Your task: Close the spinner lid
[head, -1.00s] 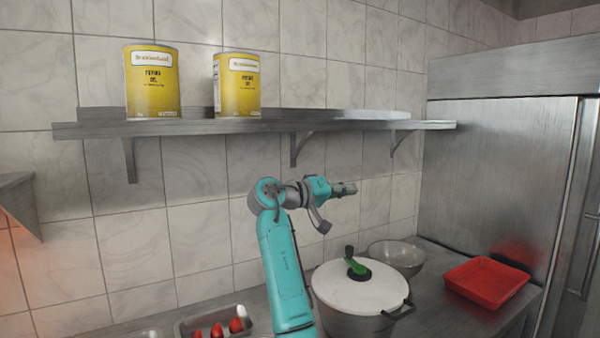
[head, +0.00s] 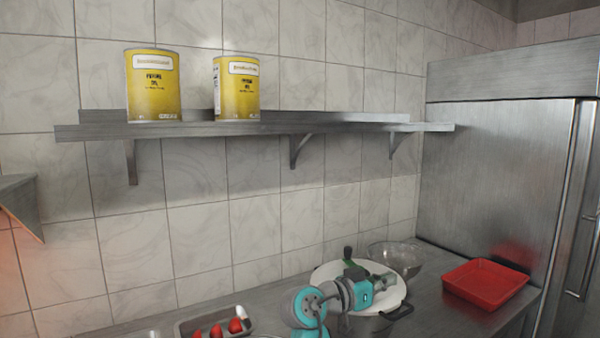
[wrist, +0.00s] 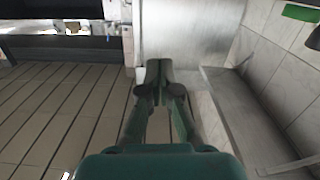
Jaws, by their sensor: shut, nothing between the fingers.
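The spinner is a steel pot with a white round lid (head: 330,270), which lies across its top. My arm partly covers the pot and lid, so I cannot tell whether the lid is fully seated. My gripper (wrist: 160,72) is shut and empty in the wrist view. In the head view its end (head: 388,283) lies in front of the lid's right part; contact cannot be told. The lid is not clearly seen in the wrist view.
A clear bowl (head: 396,257) stands behind the spinner, and a red tray (head: 486,284) lies to the right by the steel fridge (head: 495,180). A metal tray (head: 184,329) with red items is at left. A wall shelf (head: 270,128) with two yellow cans (head: 154,85) hangs above.

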